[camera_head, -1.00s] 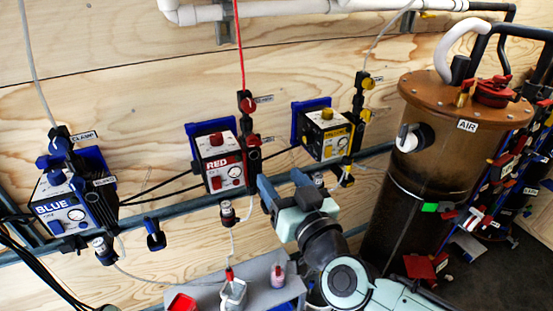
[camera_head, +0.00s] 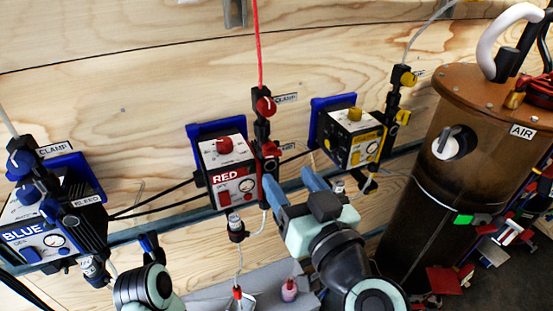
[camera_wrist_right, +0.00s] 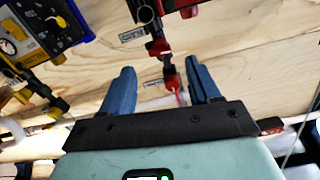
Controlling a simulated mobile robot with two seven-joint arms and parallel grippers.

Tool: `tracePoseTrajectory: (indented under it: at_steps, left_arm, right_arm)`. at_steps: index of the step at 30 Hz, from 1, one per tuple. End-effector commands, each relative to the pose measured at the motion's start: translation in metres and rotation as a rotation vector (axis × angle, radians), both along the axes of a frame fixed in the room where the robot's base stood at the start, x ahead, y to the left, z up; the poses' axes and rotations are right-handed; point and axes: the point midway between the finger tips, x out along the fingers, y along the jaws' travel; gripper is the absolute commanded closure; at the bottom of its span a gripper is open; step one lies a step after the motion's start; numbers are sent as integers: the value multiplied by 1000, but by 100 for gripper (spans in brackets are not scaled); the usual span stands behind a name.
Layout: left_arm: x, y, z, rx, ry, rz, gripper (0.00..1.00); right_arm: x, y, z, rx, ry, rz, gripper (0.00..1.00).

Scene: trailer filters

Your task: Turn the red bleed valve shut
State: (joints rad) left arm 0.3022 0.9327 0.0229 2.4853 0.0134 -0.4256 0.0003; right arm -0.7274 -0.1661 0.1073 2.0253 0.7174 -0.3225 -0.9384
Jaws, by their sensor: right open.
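The red bleed valve (camera_head: 269,149) is a red knob on the dark valve stack beside the box marked RED (camera_head: 229,172), below the red clamp knob (camera_head: 265,105). My right gripper (camera_head: 291,184) is open and empty, its two blue fingers pointing up just below and right of the bleed valve. In the right wrist view the open fingers (camera_wrist_right: 160,88) flank a red knob with a red line (camera_wrist_right: 171,82), apparently the clamp knob, without visibly holding it.
The blue box (camera_head: 40,240) stands left and the yellow box (camera_head: 352,138) right, each with its own valves. A brown AIR tank (camera_head: 420,200) stands farther right. A grey shelf (camera_head: 205,298) with a pink bottle (camera_head: 289,290) lies below. Thin tubes hang around the boxes.

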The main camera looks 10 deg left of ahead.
Motion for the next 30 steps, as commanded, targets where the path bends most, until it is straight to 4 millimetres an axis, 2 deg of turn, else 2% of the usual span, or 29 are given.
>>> tracePoseTrajectory:
  at_steps: [3,9,15,23,28,29,30]
  left_arm:
    - [1,0,-4,1,-5,1,40]
    - [3,0,-6,2,-10,2,40]
    - [3,0,-7,2,-11,2,40]
    - [3,0,-7,2,-11,2,40]
    - [3,0,-7,2,-11,2,40]
    - [3,0,-7,2,-11,2,40]
    - [3,0,-7,2,-11,2,40]
  right_arm:
    - [22,16,-2,-1,0,1,38]
    - [48,33,-1,0,1,1,38]
    - [58,39,0,0,-1,0,38]
    - [59,40,0,0,-1,0,38]
    - [59,39,0,0,-1,0,91]
    - [59,39,0,0,-1,0,95]
    - [59,39,0,0,-1,-1,95]
